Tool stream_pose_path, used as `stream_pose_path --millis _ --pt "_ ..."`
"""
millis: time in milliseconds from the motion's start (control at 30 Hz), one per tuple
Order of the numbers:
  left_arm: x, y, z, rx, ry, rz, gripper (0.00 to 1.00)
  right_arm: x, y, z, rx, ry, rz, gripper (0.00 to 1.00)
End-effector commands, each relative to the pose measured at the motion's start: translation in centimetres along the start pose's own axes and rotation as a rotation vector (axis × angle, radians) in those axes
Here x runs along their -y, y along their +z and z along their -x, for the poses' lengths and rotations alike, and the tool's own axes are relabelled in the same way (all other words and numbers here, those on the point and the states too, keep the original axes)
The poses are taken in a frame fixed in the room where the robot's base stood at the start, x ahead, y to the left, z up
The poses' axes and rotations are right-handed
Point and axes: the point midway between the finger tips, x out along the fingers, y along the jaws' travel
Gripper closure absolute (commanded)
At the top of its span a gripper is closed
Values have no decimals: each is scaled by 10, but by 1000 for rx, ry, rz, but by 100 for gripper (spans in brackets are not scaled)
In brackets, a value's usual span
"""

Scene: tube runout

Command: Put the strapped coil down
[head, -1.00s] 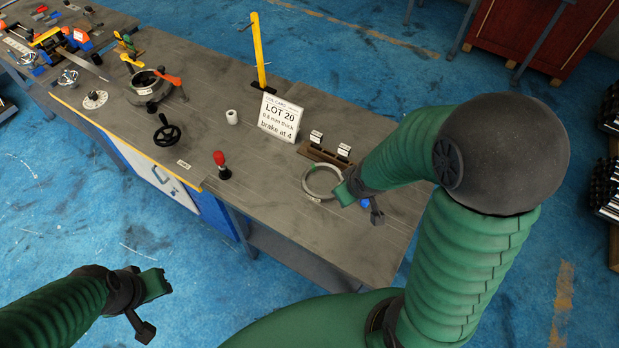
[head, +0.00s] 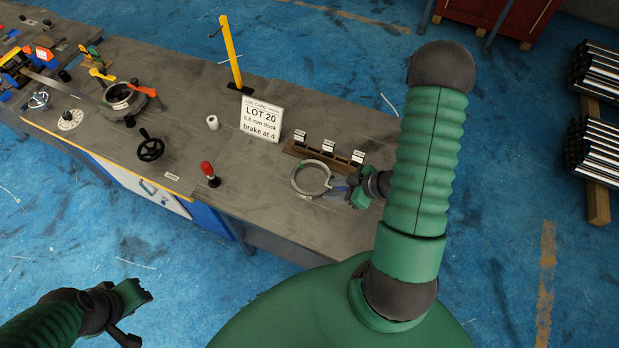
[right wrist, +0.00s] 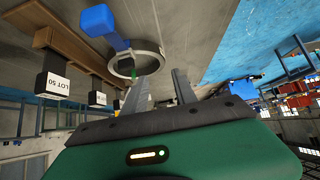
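The coil (head: 311,179) is a pale grey ring lying on the bench near its right end, in front of a wooden rack. It also shows in the right wrist view (right wrist: 135,63), with a blue block and band (right wrist: 98,20) at its edge and a small green patch on it. My right gripper (head: 348,190) is just right of the coil. In the right wrist view its two grey fingers (right wrist: 160,86) are apart with nothing between them, and the coil is beyond the tips. My left gripper (head: 138,308) hangs at lower left, away from the bench; its fingers are unclear.
The rack (head: 322,157) with labelled blocks stands just behind the coil. Bare bench lies in front of the coil.

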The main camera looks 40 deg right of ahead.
Motion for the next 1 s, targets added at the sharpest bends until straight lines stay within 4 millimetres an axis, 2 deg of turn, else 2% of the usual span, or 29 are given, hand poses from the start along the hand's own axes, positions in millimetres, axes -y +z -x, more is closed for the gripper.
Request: stream_pose_path --millis 33,100,200,367,600,700,867,1000 --pt "0 1 -3 0 0 0 70 2 1 -16 1 -5 1 67" --pt "0 1 -4 0 0 -1 70 2 0 -34 3 -5 2 67" --pt "0 1 -4 0 0 -1 70 2 -1 -55 3 -3 3 67" --pt "0 0 -3 0 0 0 70 4 -3 -71 4 1 4 67" --pt "0 -1 3 0 0 0 70 5 -2 -112 3 -2 4 67" --pt "0 -1 4 0 0 0 70 4 -1 -120 3 1 3 67" --pt "0 -1 3 0 0 0 70 4 -1 -120 3 2 3 67" --pt "0 -1 3 0 0 0 70 4 -1 -120 3 2 3 82"
